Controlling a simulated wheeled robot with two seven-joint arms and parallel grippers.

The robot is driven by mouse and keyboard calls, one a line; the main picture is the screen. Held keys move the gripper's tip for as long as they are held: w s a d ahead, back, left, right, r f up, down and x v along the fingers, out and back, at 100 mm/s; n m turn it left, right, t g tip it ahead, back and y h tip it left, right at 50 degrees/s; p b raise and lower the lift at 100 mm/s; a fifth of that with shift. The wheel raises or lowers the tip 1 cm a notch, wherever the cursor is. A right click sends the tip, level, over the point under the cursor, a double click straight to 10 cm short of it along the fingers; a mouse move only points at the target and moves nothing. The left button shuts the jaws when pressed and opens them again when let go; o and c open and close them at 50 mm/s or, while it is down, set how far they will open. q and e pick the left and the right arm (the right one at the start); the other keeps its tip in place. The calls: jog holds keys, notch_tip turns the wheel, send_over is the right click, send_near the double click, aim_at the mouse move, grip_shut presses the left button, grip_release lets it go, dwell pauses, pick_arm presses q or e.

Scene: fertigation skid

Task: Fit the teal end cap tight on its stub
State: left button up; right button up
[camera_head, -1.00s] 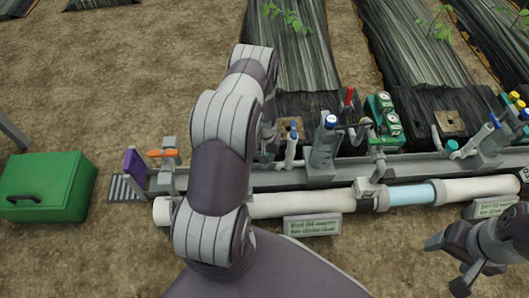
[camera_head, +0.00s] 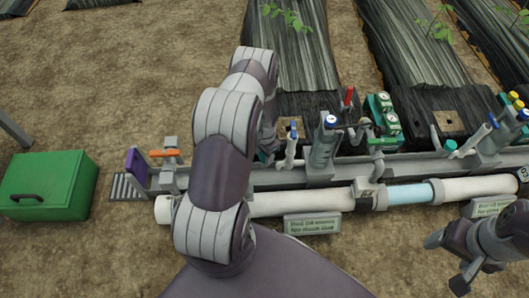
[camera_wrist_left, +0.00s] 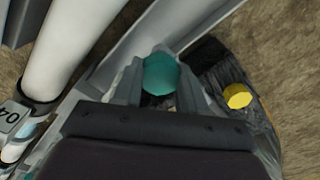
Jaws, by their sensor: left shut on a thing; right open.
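The teal end cap (camera_wrist_left: 161,74) is a round, faceted disc in the left wrist view. My left gripper (camera_wrist_left: 160,82) is shut on it, with a grey finger on each side. The cap hides what lies behind it, so I cannot see its stub or tell whether the cap touches it. In the head view my left arm covers most of that gripper and the cap. My right gripper (camera_head: 466,279) is open and empty at the lower right, in front of the white pipe.
A yellow cap (camera_wrist_left: 237,96) is close to the right finger in the left wrist view. The skid's white pipe (camera_head: 300,203) runs across the front. Valves and bottles, including a blue-topped bottle (camera_head: 323,140), stand behind it. A green box (camera_head: 48,185) is at the left.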

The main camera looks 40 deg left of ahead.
pick_arm(q)
jog(key=m, duration=0.4)
jog(key=shift+s+d+f, duration=0.1)
jog(key=shift+d+m+p, duration=0.1)
jog(key=shift+m+p, duration=0.3)
jog(key=shift+m, duration=0.9)
jog(key=o, duration=1.1)
notch_tip(320, 180, up, 9)
jog(key=p, duration=0.8)
jog(key=shift+r, duration=0.2)
jog(key=shift+f, duration=0.15)
